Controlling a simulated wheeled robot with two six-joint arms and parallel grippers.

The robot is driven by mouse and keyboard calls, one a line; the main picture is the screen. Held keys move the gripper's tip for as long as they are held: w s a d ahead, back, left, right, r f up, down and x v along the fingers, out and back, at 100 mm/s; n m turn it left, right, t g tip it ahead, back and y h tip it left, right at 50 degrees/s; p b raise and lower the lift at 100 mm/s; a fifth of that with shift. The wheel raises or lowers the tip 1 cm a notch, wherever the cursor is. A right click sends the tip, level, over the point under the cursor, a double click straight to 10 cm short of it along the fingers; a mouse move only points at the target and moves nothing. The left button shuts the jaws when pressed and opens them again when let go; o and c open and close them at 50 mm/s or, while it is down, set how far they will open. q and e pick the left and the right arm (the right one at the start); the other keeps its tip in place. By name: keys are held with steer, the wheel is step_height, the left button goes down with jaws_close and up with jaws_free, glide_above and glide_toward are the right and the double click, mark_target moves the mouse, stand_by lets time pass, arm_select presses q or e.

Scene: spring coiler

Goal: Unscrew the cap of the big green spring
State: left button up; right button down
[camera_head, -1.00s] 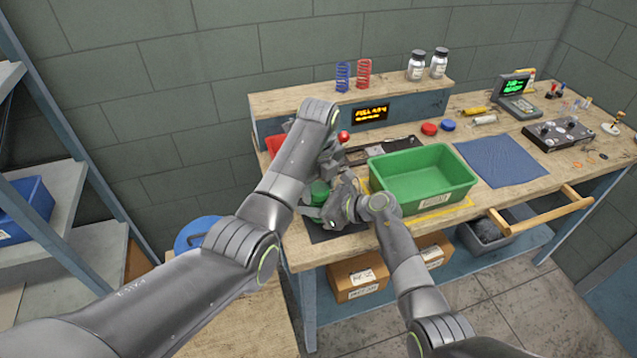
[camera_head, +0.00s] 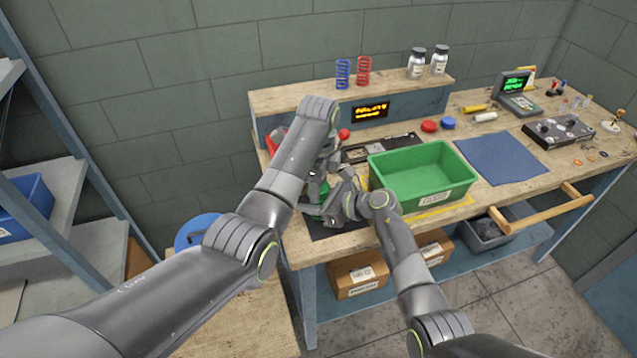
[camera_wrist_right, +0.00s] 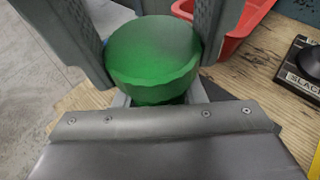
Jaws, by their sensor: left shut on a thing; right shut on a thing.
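The big green spring's cap (camera_wrist_right: 155,48) is a wide green disc in the right wrist view. A narrower green part, the spring's body (camera_wrist_right: 160,92), shows just under it. In the head view, only a bit of green (camera_head: 324,187) shows between my grippers. My left gripper (camera_head: 321,178) reaches down from above, and its two dark fingers stand on either side of the cap, shut on it. My right gripper (camera_wrist_right: 160,98) is shut on the green body below the cap. The coils are hidden.
A green bin (camera_head: 420,185) stands just right of my grippers. A red tray (camera_wrist_right: 235,28) lies beside the cap. A blue mat (camera_head: 500,158) lies farther right. A raised shelf (camera_head: 290,100) holds a blue spring (camera_head: 342,74), a red spring (camera_head: 363,70) and two jars.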

arm_select(q)
steer(key=o, duration=1.1)
step_height(320, 180, up, 4)
steer(key=shift+r, duration=0.4)
steer(key=c, duration=0.3)
steer(key=r+m, duration=0.1)
steer(key=m, duration=0.2)
steer(key=shift+w+r, duration=0.1)
steer(key=shift+r, duration=0.25)
steer(key=m, duration=0.1)
steer(key=r+m, duration=0.1)
steer(key=m, duration=0.1)
steer(key=shift+r, duration=0.15)
steer(key=shift+m, duration=0.3)
steer(key=shift+f, duration=3.9)
